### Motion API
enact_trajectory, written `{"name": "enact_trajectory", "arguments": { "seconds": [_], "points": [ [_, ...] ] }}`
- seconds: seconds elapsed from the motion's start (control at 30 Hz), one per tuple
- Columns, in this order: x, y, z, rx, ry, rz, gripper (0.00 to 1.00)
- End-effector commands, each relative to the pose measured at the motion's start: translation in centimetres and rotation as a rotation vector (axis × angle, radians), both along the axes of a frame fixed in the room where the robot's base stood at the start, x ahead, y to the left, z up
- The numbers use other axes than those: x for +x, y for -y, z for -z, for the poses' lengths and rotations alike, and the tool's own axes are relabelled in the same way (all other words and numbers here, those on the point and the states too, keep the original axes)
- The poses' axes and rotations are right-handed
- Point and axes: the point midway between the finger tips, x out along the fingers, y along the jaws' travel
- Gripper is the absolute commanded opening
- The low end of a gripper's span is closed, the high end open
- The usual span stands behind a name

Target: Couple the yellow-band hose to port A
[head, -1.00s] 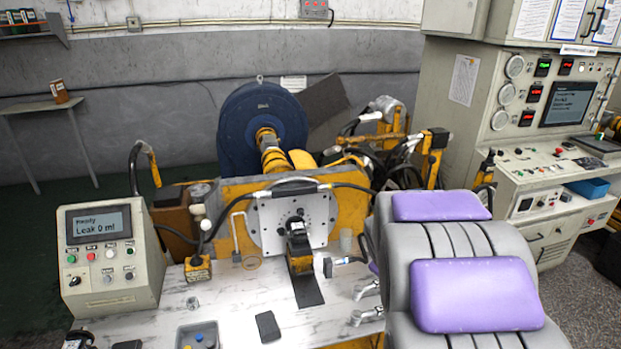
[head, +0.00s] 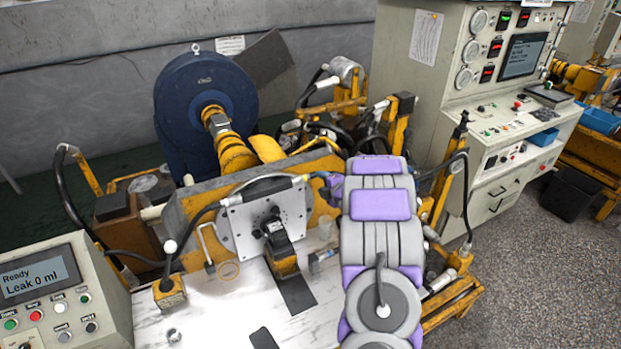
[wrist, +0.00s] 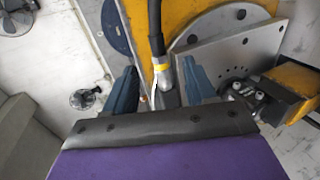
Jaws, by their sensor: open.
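In the wrist view, a black hose with a yellow band (wrist: 160,67) and a metal end hangs between the two blue fingers of my gripper (wrist: 159,78). The fingers are open, with a gap on both sides of the hose. The dark motor (head: 278,240), mounted on a pale plate (head: 240,228), also shows in the wrist view (wrist: 243,91) to the right of my gripper, with round fittings on it. I cannot read any port label, so I cannot tell port A. In the head view my arm largely hides my gripper.
A console (head: 62,290) reading "Ready, Leak 0 ml" stands at the left. A yellow frame (head: 190,203) stands behind the plate. A control cabinet (head: 505,110) is at the right.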

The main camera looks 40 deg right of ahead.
Motion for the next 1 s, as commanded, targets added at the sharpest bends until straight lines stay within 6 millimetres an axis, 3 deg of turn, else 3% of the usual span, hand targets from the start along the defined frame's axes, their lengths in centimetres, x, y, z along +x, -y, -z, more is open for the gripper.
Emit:
{"name": "enact_trajectory", "arguments": {
  "seconds": [0.23,0.7,1.0],
  "points": [
    [2.0,-0.1,0.5,-0.003,-0.001,-0.004,0.55],
    [6.5,1.9,2.6,0.002,-0.001,-0.002,0.55],
    [8.1,2.1,2.8,-0.003,-0.001,0.000,0.55]
  ]
}}
